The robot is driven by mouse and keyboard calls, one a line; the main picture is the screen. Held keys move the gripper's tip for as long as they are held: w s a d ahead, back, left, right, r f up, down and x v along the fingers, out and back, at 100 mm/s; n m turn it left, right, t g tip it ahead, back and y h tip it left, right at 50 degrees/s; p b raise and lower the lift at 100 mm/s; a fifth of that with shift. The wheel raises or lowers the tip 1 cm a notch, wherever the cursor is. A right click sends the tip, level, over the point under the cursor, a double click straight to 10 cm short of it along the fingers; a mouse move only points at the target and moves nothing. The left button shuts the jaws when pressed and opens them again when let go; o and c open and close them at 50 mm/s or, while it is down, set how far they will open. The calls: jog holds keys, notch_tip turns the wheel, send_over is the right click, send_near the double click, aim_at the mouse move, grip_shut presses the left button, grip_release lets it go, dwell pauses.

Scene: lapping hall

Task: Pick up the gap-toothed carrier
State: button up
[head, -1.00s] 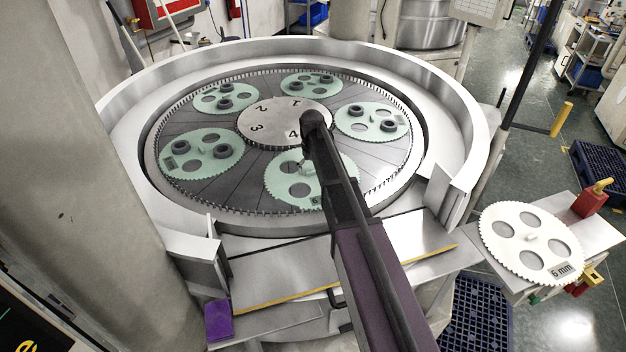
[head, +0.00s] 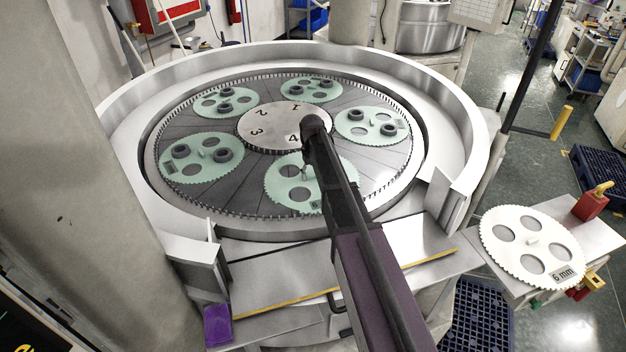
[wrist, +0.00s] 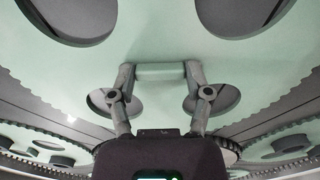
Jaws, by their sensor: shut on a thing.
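A round mint-green carrier (head: 283,181) with a toothed rim and large holes is at the front of the round machine plate, partly hidden by my arm. In the wrist view the green carrier (wrist: 160,35) fills the upper part. My gripper (wrist: 160,72) is shut on the small raised green block at its middle, with one finger at each end. In the head view my gripper (head: 306,170) is small and close to the arm's dark end. I cannot tell whether the carrier is clear of the plate, and a gap in its teeth does not show.
Several other green carriers, such as the left one (head: 201,157), lie on the plate with dark rings on them. A raised metal wall (head: 470,120) curves around the machine. A white carrier marked 6 mm (head: 532,240) lies on a side table (head: 597,232) at right.

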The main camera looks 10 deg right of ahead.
aim_at(312, 175)
jog(key=shift+r, duration=0.1)
jog(key=shift+c, duration=0.4)
notch_tip(312, 175, up, 4)
jog(key=p, duration=0.4)
jog(key=s, duration=1)
jog(key=s+p, duration=0.1)
jog(key=s, duration=0.5)
jog(key=shift+d+r, duration=0.35)
